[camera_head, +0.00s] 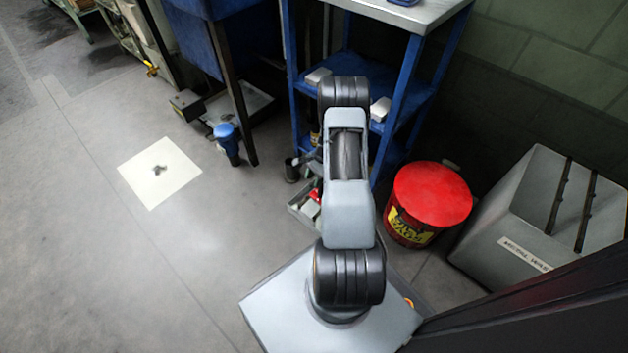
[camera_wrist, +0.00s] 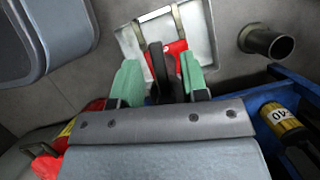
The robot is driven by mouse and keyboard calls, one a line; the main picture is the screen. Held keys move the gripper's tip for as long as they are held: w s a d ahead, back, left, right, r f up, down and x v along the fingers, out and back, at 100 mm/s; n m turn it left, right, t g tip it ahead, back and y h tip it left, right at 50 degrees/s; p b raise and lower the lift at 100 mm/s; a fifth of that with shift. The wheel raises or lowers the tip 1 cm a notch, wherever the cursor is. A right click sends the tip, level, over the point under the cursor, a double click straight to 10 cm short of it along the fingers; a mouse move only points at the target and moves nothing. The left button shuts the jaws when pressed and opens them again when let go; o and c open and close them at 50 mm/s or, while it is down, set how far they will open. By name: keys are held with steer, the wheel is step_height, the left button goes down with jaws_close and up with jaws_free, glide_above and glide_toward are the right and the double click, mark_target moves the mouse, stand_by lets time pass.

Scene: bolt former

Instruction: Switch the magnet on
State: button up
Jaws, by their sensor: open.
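A red block with a dark upright part, which looks like the magnet, is in the wrist view; its red body (camera_wrist: 178,50) lies in a pale tray (camera_wrist: 207,62). The dark part (camera_wrist: 156,60) stands between my green fingertips. My gripper (camera_wrist: 159,80) is open, with a finger on each side of it; I cannot tell whether either finger touches it. In the head view the red (camera_head: 310,207) shows partly in the tray (camera_head: 299,212) on the floor, and my arm hides the gripper.
A blue shelf unit (camera_head: 396,100) stands right behind the tray. A red lidded can (camera_head: 432,195) and a grey bin (camera_head: 530,215) are to the right. A dark cup (camera_wrist: 268,42) and a yellow-labelled can (camera_wrist: 283,118) are close by. Floor at left is mostly clear.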

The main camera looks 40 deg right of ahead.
steer(key=shift+f, duration=0.1)
jaws_close()
steer(key=shift+s+n+g+p, duration=0.35)
steer(key=shift+n+g, duration=0.05)
steer(key=shift+n, duration=0.7)
jaws_free()
steer(key=s+p+v, duration=0.1)
steer(key=p+v, duration=0.3)
steer(key=v, duration=0.9)
steer(key=shift+w+d+r+p, duration=0.15)
steer(key=shift+w+r+p, duration=0.25)
steer(key=shift+w, duration=0.1)
